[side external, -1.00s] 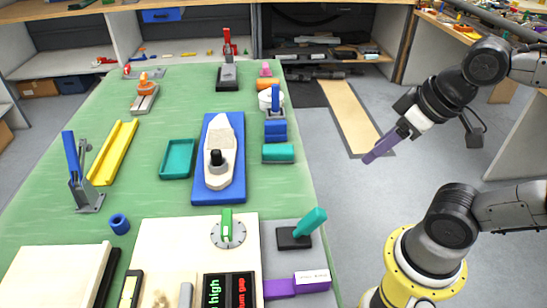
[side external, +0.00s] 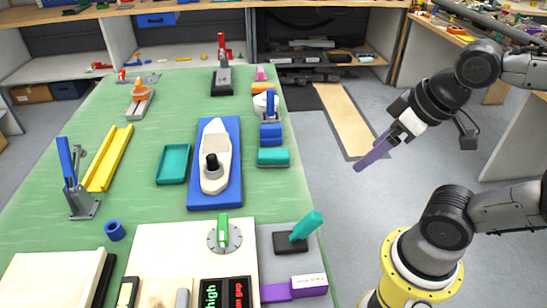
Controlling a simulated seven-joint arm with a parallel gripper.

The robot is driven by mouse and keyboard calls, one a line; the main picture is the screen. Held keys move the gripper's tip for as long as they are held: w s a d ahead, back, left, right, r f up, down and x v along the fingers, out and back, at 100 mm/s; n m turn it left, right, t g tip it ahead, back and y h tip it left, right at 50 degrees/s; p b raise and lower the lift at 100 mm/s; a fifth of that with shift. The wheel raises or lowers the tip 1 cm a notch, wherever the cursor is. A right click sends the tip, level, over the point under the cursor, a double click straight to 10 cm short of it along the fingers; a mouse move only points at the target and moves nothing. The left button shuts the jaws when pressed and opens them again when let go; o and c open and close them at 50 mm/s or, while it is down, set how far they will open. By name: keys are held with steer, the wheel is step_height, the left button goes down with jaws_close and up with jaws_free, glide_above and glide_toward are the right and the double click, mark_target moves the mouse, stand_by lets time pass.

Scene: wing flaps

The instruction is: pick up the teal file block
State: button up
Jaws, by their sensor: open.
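A teal block (side external: 273,157) lies near the right edge of the green table, just in front of some blue blocks; I take it to be the file block. My gripper (side external: 361,165) has long purple fingers and hangs over the floor, to the right of the table edge. It is apart from the teal block, with a clear gap between them. The fingers are seen nearly edge-on and nothing shows between them.
Blue blocks (side external: 271,134) stand right behind the teal block. A blue board (side external: 229,190) with a white boat-shaped part lies to its left, beyond it a teal tray (side external: 173,164). A teal-handled lever (side external: 304,227) stands in front. Floor lies right of the table.

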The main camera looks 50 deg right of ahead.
steer(key=w+r+m, duration=0.6)
steer(key=m, duration=0.8)
steer(key=m+g, duration=0.6)
steer(key=m, duration=0.8)
glide_above(277, 152)
step_height(277, 152, down, 18)
steer(key=shift+s, duration=0.1)
steer(key=shift+f, duration=2.9)
